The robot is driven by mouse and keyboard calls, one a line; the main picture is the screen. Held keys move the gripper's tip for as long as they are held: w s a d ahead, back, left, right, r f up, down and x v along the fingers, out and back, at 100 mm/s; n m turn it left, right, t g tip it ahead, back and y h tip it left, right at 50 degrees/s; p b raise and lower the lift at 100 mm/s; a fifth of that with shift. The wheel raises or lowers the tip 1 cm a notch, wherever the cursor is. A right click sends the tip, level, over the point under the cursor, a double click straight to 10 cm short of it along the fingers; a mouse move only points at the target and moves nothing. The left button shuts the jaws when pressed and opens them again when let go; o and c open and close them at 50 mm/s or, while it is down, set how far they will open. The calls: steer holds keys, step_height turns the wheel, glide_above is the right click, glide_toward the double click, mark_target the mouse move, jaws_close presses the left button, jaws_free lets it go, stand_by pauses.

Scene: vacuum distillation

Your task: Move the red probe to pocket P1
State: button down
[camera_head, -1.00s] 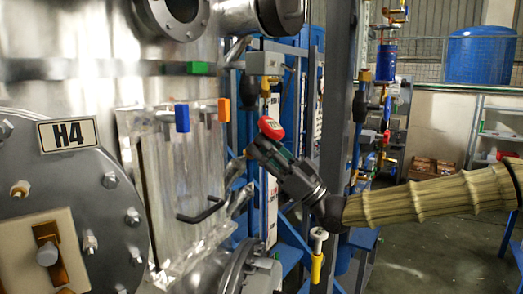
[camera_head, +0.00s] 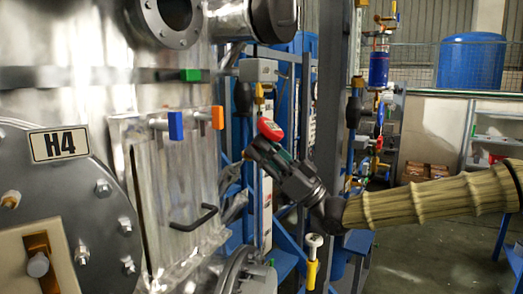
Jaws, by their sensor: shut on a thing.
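The red probe (camera_head: 270,129) shows as a red cap with a pale face at the tip of my gripper (camera_head: 264,146). My gripper is shut on it, pointing up and left, and holds it in front of the blue frame, right of the metal vessel. The probe's lower part is hidden by the fingers. A blue-handled piece (camera_head: 176,126) and an orange-handled piece (camera_head: 218,118) sit at the top of a shiny panel on the vessel, left of my gripper. No label reading P1 is legible, so I cannot tell which spot is pocket P1.
A flange with an H4 plate (camera_head: 59,143) fills the lower left. A black bent handle (camera_head: 194,220) sticks out from the panel. A grey box (camera_head: 258,70) is above the probe. A yellow-handled valve (camera_head: 312,265) stands below my gripper. Open floor lies at the lower right.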

mark_target(282, 134)
steer(key=shift+s+d+r, duration=0.15)
steer(key=shift+d+r, duration=0.3)
steer(key=shift+r, duration=0.1)
steer(key=shift+s+d+r, duration=0.15)
steer(key=shift+d+r, duration=0.3)
steer(key=shift+r, duration=0.1)
steer(key=shift+d+r, duration=0.2)
steer(key=shift+r, duration=0.1)
steer(key=shift+s+d+r, duration=0.15)
steer(key=shift+d+r, duration=0.05)
steer(key=shift+r, duration=0.1)
steer(key=shift+d+r, duration=0.15)
steer(key=shift+d, duration=0.05)
steer(key=shift+s+d+f, duration=0.2)
steer(key=shift+s+d, duration=0.05)
steer(key=shift+d, duration=0.4)
steer(key=shift+s+d, duration=0.1)
steer(key=shift+d, duration=0.1)
steer(key=shift+s+d+f+b, duration=0.15)
steer(key=shift+d+b, duration=0.2)
steer(key=shift+d, duration=0.15)
steer(key=shift+s+d+f, duration=0.1)
steer(key=shift+d, duration=0.2)
